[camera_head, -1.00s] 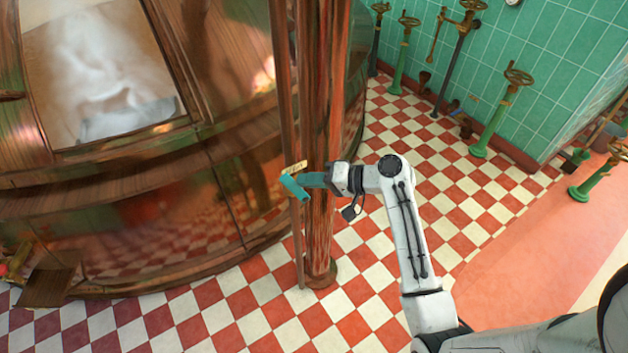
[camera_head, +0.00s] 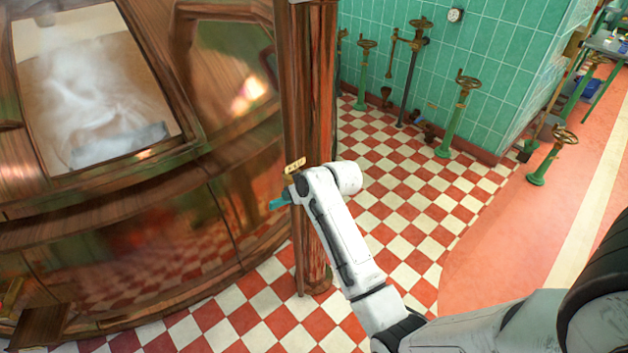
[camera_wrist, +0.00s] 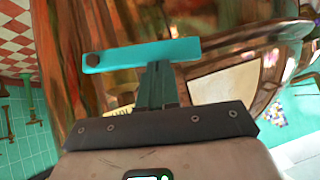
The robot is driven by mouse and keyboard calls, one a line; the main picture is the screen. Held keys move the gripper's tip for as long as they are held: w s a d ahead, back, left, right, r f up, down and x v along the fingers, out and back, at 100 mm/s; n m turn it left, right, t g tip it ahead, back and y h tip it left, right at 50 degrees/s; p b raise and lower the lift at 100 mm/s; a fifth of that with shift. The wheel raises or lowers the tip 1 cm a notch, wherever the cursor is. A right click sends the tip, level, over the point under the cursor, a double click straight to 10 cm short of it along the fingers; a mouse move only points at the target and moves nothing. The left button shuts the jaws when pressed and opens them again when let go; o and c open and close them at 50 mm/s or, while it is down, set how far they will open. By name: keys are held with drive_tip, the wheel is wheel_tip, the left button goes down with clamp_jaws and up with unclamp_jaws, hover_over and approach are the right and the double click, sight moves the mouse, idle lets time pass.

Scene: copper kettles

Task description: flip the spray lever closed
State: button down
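The spray lever is a flat teal bar (camera_wrist: 145,54) with a dark round bolt at its left end, lying nearly level across the upper wrist view. In the head view only a small teal piece of the lever (camera_head: 278,204) shows, at the copper post beside the kettle. My gripper (camera_wrist: 158,78) has its dark teal fingers together as one narrow shape, their tips at the lever's lower edge; I cannot tell whether they touch it. In the head view my wrist hides most of the gripper. A yellow tag (camera_head: 295,165) sits just above the lever.
The copper post (camera_head: 308,90) rises close to my wrist. The large copper kettle (camera_head: 150,240) with a steamy window fills the left. Green valve stands (camera_head: 452,125) line the teal tiled wall. Checkered floor (camera_head: 390,200) lies open to the right.

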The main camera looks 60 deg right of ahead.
drive_tip(key=shift+w+a+f+h, duration=0.2)
drive_tip(key=shift+a+f+h, duration=0.3)
drive_tip(key=shift+f, duration=0.35)
drive_tip(key=s+a+r+p, duration=0.2)
drive_tip(key=s+r, duration=0.4)
drive_tip(key=r, duration=0.5)
drive_tip(key=shift+s+a, duration=0.15)
drive_tip(key=shift+s, duration=0.25)
